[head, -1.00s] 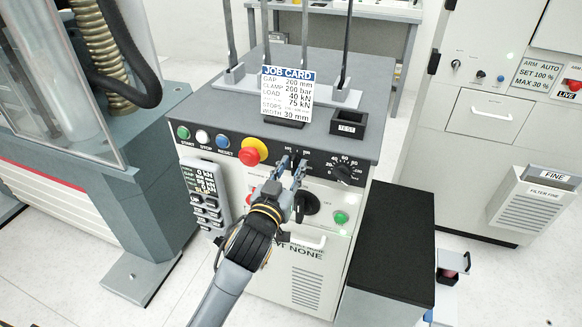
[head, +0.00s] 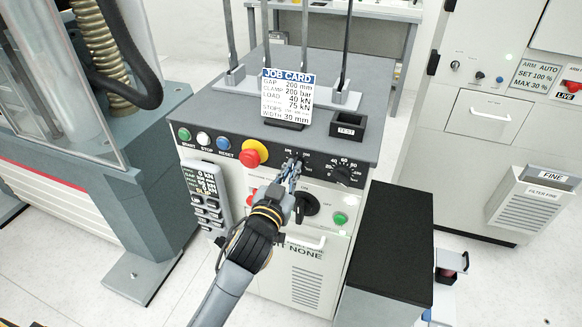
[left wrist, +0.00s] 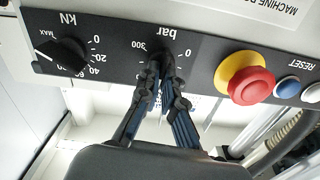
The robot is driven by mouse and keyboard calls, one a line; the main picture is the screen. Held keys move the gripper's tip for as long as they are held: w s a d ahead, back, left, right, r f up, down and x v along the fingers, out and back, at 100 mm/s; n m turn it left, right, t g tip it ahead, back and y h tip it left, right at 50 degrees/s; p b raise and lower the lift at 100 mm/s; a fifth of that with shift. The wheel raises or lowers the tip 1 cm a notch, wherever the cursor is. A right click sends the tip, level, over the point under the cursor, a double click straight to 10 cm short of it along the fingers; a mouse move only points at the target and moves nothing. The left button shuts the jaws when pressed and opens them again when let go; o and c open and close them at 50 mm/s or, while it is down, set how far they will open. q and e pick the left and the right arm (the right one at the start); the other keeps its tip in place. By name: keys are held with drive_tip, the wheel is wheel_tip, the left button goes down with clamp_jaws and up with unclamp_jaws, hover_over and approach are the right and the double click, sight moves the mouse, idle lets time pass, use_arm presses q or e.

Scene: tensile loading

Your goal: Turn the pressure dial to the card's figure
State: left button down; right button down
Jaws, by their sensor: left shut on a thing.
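The pressure dial, marked bar (left wrist: 168,44), is on the console's front panel, and its knob is mostly hidden behind my fingers. My left gripper (head: 291,172) is shut on the dial's knob; it also shows in the left wrist view (left wrist: 162,75). The knob's pointer is hidden, so its setting cannot be read. My right gripper is not in view.
Beside the pressure dial is the kN dial (head: 344,175). On the other side is the red emergency button (head: 252,154) with its yellow collar. A black switch (head: 308,204) and a green button (head: 340,218) sit below. A handset (head: 205,195) hangs at the left.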

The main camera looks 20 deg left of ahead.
use_arm(q)
drive_tip(key=shift+d+m+p, duration=0.15)
drive_tip(key=shift+m+p, duration=1.4)
drive_tip(key=shift+m, duration=1.45)
drive_tip(key=c, duration=1.5)
unclamp_jaws()
drive_tip(key=s, duration=1.2)
drive_tip(key=shift+a, duration=0.2)
